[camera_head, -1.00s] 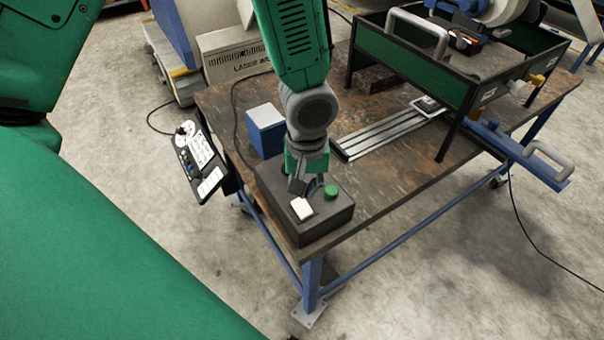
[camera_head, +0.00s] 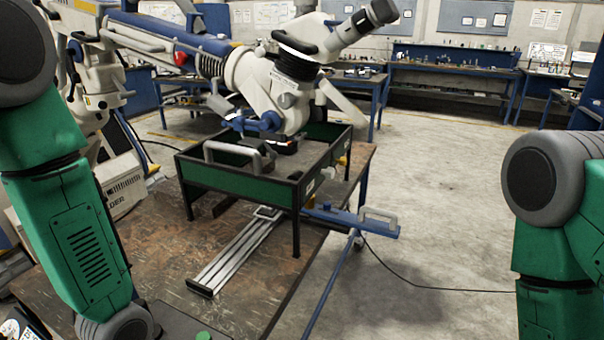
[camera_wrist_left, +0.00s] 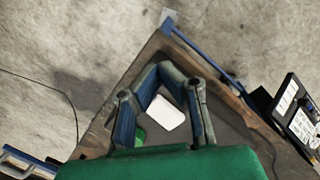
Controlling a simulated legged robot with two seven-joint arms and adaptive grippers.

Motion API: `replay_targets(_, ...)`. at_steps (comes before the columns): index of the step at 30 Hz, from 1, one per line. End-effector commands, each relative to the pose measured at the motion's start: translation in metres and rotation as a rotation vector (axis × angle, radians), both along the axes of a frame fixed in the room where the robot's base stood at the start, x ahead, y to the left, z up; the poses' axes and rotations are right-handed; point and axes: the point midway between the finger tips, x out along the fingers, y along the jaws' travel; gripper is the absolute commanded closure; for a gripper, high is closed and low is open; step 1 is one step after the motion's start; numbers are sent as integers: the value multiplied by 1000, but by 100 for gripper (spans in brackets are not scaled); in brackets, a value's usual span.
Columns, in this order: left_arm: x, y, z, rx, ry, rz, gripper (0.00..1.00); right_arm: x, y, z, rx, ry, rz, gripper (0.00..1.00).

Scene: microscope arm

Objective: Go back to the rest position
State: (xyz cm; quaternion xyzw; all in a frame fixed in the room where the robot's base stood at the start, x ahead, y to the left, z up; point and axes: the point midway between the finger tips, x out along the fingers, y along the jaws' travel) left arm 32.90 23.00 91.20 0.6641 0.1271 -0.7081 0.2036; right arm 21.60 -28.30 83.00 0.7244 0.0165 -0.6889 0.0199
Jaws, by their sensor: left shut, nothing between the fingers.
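My left gripper (camera_wrist_left: 160,72) shows in the left wrist view, its fingertips together with nothing held between them. It is above the dark control box (camera_wrist_left: 230,128). The box's white button (camera_wrist_left: 164,113) shows through the gap between the finger links, and the green button (camera_wrist_left: 139,137) is partly hidden beside the left finger. Whether the fingertips touch the box cannot be told. In the head view my left arm comes down at the left and its gripper is below the frame. The box's green button (camera_head: 203,336) just shows at the bottom edge. My right arm is at the right edge, its gripper out of view.
The wooden-topped table (camera_head: 250,310) holds a green-sided frame (camera_head: 235,180) and a metal rail (camera_head: 238,255). A large white microscope arm (camera_head: 280,75) hangs over the frame. A control pendant (camera_wrist_left: 296,113) is at the table's side. The floor (camera_head: 440,210) right of the table is clear apart from a cable.

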Motion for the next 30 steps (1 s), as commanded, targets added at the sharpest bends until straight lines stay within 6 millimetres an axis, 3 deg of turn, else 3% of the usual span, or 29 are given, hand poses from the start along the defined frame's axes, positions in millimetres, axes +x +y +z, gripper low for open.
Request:
replay_targets(1,-23,3,-19,-16,11,-38,100,0,0,0,0,0,0,60)
replay_targets(6,-73,20,-58,-13,-26,-187,100,0,0,0,0,0,0,60)
replay_targets(14,-142,61,-87,102,-48,-420,100,0,0,0,0,0,0,60)
replay_targets(30,-117,52,-196,125,-110,-512,100,0,0,-114,0,0,0,60)
